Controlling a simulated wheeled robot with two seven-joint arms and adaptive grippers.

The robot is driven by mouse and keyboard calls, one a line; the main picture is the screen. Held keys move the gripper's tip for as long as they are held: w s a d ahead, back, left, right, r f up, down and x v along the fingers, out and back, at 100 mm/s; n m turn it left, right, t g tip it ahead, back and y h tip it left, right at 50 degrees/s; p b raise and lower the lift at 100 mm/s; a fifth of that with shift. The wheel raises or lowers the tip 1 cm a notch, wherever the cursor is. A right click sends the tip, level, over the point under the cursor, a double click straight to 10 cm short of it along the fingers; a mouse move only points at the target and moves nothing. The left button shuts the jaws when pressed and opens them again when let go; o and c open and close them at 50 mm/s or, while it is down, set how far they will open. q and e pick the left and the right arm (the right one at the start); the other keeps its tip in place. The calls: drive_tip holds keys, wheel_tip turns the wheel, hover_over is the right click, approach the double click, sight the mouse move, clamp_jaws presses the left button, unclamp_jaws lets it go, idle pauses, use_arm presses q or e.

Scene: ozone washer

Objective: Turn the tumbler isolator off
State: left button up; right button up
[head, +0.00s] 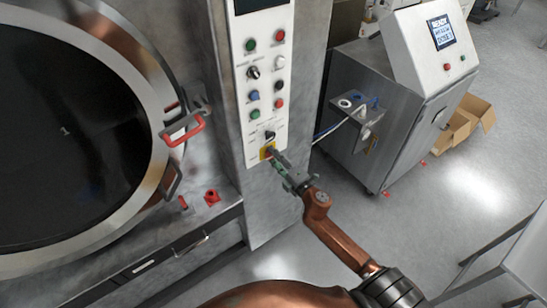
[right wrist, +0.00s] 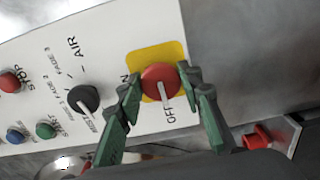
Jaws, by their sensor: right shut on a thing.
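The tumbler isolator is a round red knob (right wrist: 159,80) on a yellow plate (right wrist: 176,52) in the right wrist view. ON lettering is partly hidden by a finger; OFF shows below the knob. The knob's white mark points down towards the OFF side. My right gripper (right wrist: 164,90) has its green fingers on both sides of the knob and is shut on it. In the head view the yellow plate (head: 264,153) is at the bottom of the white control panel (head: 266,40), with my right gripper (head: 273,158) against it. My left gripper is not in view.
A black selector knob (right wrist: 84,98) and several buttons sit on the panel beside the isolator. The round washer door (head: 150,80) with a red handle (head: 184,131) is at the left. A steel cabinet (head: 400,130) stands at the right. Grey floor lies between.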

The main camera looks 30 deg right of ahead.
drive_tip(key=o, duration=1.1)
drive_tip(key=s, duration=0.8)
drive_tip(key=s+d, duration=0.1)
drive_tip(key=s, duration=0.3)
drive_tip(key=shift+f, duration=0.1)
